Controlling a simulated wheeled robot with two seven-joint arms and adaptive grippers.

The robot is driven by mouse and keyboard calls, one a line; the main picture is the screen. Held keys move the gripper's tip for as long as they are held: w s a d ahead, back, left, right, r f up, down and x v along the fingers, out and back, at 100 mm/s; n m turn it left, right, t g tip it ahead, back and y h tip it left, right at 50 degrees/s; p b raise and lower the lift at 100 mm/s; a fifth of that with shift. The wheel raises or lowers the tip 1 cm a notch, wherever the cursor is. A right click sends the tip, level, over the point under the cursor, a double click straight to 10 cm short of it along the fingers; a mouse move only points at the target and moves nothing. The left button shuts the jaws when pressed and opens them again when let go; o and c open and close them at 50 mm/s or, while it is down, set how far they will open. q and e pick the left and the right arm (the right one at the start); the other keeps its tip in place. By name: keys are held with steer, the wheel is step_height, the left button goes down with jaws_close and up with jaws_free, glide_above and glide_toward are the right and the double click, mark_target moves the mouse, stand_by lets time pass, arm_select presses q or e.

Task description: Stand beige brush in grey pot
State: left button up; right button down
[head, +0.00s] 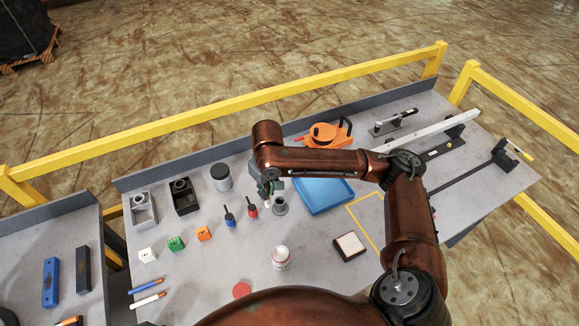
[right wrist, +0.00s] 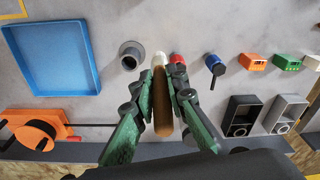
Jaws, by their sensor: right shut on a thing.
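My right gripper (head: 271,187) is over the table between the grey pot and the red-handled tool. In the right wrist view its green fingers (right wrist: 162,80) are shut on the beige brush (right wrist: 162,108), a long tan handle with a pale end pointing away from the wrist. In the head view the brush is mostly hidden by the gripper. The grey pot (head: 279,205) stands just right of the gripper in the head view, a small round cup with a dark opening. It shows left of the brush in the wrist view (right wrist: 131,55), apart from it. My left gripper is not in view.
A blue tray (head: 322,195) lies right of the pot. Red (head: 252,209) and blue (head: 230,217) handled tools stand close on its left. An orange reel (head: 327,135) is behind the tray. A white jar (head: 281,258) stands in front. Table between pot and jar is clear.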

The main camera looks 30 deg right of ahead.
arm_select(q)
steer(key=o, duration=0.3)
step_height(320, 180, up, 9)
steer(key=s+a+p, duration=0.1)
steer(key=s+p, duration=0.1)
steer(key=p, duration=0.5)
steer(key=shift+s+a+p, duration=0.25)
steer(key=shift+p, duration=0.05)
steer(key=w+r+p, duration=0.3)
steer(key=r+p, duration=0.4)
arm_select(e)
steer(key=w+d+n+g+y, duration=0.1)
steer(key=w+d+n, duration=0.45)
steer(key=n, duration=0.85)
arm_select(q)
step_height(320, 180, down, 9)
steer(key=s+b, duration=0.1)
steer(key=b, duration=0.7)
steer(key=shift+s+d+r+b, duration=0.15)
steer(key=shift+b, duration=0.2)
arm_select(e)
step_height(320, 180, down, 11)
steer(key=s+d+n, duration=0.1)
steer(key=shift+d, duration=0.25)
steer(key=shift+f, duration=0.1)
steer(key=c, duration=1.8)
jaws_free()
